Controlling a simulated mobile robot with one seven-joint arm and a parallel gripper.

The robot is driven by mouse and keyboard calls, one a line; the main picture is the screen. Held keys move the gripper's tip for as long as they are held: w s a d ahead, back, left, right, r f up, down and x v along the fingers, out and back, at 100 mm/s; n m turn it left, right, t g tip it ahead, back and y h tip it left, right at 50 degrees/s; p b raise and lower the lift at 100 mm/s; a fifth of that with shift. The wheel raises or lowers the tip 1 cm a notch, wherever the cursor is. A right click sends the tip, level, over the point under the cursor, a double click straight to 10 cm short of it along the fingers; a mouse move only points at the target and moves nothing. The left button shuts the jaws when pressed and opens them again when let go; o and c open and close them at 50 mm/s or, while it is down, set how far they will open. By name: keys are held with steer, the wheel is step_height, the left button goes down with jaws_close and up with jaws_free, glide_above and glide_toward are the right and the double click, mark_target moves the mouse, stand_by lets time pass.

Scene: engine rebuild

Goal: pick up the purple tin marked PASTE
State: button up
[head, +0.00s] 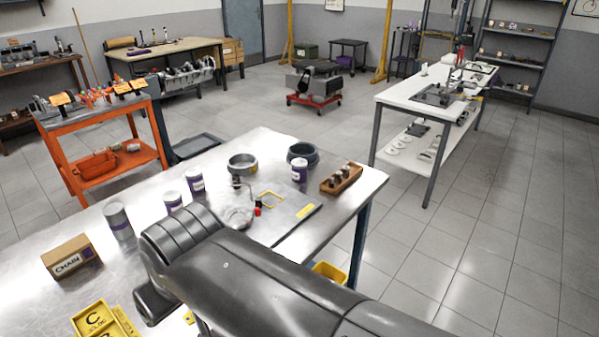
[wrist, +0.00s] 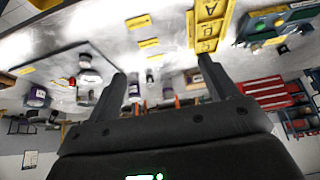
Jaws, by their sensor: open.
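Three small tins with white and purple bands stand upright on the metal table in the head view: one at the back right (head: 299,170), one left of the middle (head: 194,180) and one just in front of that (head: 173,201). Their print is too small to read, so I cannot tell which is marked PASTE. In the wrist view, which looks upside down, a purple tin (wrist: 38,97) shows at the left and another (wrist: 134,88) between the fingers. My gripper (wrist: 165,82) is open with nothing between its fingertips, apart from the tins. My arm hides it in the head view.
My arm covers the front middle.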

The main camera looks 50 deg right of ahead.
steer(key=w+d+r+m, duration=0.35)
steer(key=w+d, duration=0.45)
steer(key=w, duration=0.3)
steer(key=m+g+h, duration=0.3)
steer(key=m+h, duration=0.1)
steer(key=m, duration=0.3)
glide_above(302, 164)
steer(key=s+a, duration=0.1)
steer(key=a, duration=0.1)
step_height(302, 164, down, 12)
steer(key=x, duration=0.5)
steer(key=shift+s, duration=0.1)
steer(key=shift+w+a+x, duration=0.1)
steer(key=shift+w+x, duration=0.05)
steer(key=shift+x, duration=0.8)
steer(key=shift+w+a+x, duration=0.1)
steer(key=shift+w+x, duration=0.05)
steer(key=shift+x, duration=0.8)
steer(key=shift+w+a+x, duration=0.1)
steer(key=shift+w+x, duration=0.1)
steer(key=shift+x, duration=0.7)
steer(key=shift+c, duration=0.6)
steer(key=c, duration=1.1)
